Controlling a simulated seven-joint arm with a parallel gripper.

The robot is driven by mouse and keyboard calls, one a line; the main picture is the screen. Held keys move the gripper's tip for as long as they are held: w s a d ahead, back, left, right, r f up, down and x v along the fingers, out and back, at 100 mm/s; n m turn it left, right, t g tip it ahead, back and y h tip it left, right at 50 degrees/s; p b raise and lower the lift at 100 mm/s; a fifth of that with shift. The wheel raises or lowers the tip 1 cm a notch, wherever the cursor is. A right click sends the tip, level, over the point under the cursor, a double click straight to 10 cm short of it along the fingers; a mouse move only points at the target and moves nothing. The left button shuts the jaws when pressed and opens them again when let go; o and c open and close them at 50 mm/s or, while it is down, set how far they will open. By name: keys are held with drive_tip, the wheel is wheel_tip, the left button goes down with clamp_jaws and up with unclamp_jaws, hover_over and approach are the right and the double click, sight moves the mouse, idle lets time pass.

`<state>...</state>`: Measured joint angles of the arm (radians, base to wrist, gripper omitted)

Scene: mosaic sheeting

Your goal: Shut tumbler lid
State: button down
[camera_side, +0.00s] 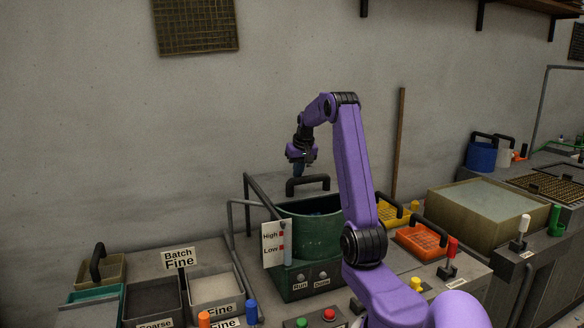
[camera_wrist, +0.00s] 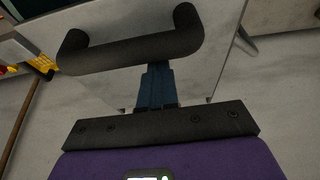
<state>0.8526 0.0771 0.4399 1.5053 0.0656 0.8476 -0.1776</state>
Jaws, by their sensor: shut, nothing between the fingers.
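The tumbler is a green drum (camera_side: 312,236) on a green base in the side view, its mouth open at the top with something blue inside. Its lid, a grey panel (camera_side: 265,192), stands raised behind the drum, with a black bar handle (camera_side: 308,182) near its upper edge. In the wrist view the handle (camera_wrist: 130,50) crosses the upper part, over the pale lid plate (camera_wrist: 110,92). My gripper (camera_side: 298,170) is just above the handle in the side view. Its blue fingers (camera_wrist: 156,70) are shut and empty, close to the handle; whether they touch it is unclear.
A sign marked High and Low (camera_side: 272,244) stands at the drum's left front. Grey bins (camera_side: 215,290) sit at left, a yellow tray (camera_side: 394,212) and an orange tray (camera_side: 420,240) at right. A wooden pole (camera_side: 398,145) leans on the wall.

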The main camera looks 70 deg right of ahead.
drive_tip(key=s+a, duration=0.9)
drive_tip(key=shift+s, duration=0.2)
drive_tip(key=shift+f, duration=0.1)
